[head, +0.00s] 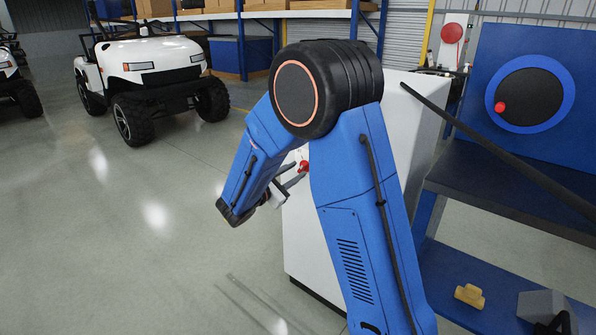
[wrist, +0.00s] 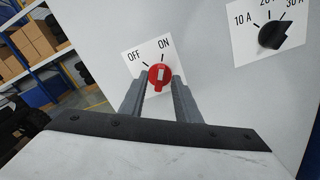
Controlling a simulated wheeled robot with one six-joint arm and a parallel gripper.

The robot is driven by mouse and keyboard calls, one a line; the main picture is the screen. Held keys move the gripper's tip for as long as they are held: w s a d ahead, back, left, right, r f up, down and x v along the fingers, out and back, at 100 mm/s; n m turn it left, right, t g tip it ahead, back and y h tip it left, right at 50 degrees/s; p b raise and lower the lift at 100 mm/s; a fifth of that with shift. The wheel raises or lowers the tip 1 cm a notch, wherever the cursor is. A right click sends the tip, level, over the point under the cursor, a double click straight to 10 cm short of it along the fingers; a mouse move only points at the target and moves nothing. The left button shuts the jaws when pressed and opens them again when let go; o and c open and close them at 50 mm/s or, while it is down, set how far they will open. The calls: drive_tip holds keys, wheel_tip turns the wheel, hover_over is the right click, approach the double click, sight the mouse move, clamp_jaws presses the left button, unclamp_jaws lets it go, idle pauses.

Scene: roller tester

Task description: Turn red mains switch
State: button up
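The red mains switch (wrist: 160,78) is a round knob on a white label marked OFF and ON, on a pale cabinet face. Its white mark stands upright in the wrist view, roughly in line with the ON tick; I cannot tell its exact setting. My gripper (wrist: 159,84) is open, with one grey finger on each side of the knob. I cannot tell whether the fingers touch it. In the head view, the red knob (head: 304,166) shows just beyond the spread fingertips of my gripper (head: 297,174), partly beside my arm.
A black selector knob (wrist: 272,36) marked in amperes sits to the right on the same cabinet (head: 300,235). A blue bench (head: 500,195) with a dial panel (head: 530,95) stands at the right. A white vehicle (head: 145,75) is at the back left.

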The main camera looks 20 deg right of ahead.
drive_tip(key=shift+x, duration=1.05)
clamp_jaws()
drive_tip(key=shift+n, duration=0.4)
drive_tip(key=n, duration=0.5)
drive_tip(key=shift+w+a+n, duration=0.15)
drive_tip(key=shift+n, duration=0.25)
drive_tip(key=n, duration=0.5)
drive_tip(key=shift+w+a, duration=0.1)
drive_tip(key=shift+n, duration=0.3)
